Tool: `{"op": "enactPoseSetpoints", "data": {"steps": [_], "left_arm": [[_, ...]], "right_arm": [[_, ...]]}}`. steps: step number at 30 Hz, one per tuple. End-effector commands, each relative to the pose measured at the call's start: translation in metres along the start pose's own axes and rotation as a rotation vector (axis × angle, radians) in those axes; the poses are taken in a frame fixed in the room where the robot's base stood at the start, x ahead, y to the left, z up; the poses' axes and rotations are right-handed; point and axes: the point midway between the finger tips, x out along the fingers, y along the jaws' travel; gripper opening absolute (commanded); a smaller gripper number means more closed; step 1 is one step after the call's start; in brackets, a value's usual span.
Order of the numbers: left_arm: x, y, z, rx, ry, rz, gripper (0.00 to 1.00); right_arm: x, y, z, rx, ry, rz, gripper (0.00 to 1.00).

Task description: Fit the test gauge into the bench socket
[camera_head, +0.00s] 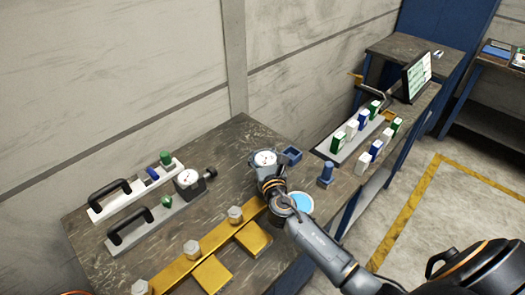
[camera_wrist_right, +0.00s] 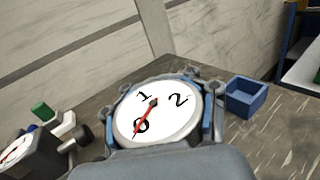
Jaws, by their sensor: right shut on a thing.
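The test gauge (camera_head: 263,158) has a round white dial with a red needle. In the right wrist view its dial (camera_wrist_right: 157,112) faces the camera, with numbers and the needle at the lower left. My right gripper (camera_head: 264,163) is shut on the gauge, with its fingers on both sides of the dial. A small blue open square box (camera_head: 291,154), which looks like the bench socket, stands just right of the gauge and apart from it. It also shows in the right wrist view (camera_wrist_right: 246,97). My left gripper is not in view.
A second gauge (camera_head: 188,181) sits on a grey handled bar (camera_head: 150,224) at the left. A gold bar (camera_head: 215,237) with bolts lies in front. A blue post (camera_head: 326,172) and a blue-white disc (camera_head: 302,202) stand right. A rack (camera_head: 330,153) of coloured blocks is farther right.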

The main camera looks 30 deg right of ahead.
Motion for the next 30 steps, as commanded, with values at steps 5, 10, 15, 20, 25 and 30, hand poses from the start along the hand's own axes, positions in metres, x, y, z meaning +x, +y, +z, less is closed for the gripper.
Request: {"op": "enactPoseSetpoints", "data": {"steps": [5,10,15,20,25,30], "left_arm": [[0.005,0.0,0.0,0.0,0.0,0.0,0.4],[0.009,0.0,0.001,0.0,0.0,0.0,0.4],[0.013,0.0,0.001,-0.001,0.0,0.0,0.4],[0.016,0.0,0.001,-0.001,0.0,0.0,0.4],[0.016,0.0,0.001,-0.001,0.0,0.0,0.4],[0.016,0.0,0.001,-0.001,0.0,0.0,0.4]], "right_arm": [[0.0,0.0,-0.005,0.0,-0.001,0.0,0.04],[0.0,0.0,-0.009,0.0,-0.001,0.0,0.04],[0.0,0.0,-0.014,0.0,-0.001,0.0,0.04],[0.0,0.0,-0.018,0.0,-0.001,0.0,0.04],[0.0,0.0,-0.017,0.0,-0.001,0.0,0.64],[0.0,0.0,-0.017,0.0,-0.001,0.0,0.84]]}}
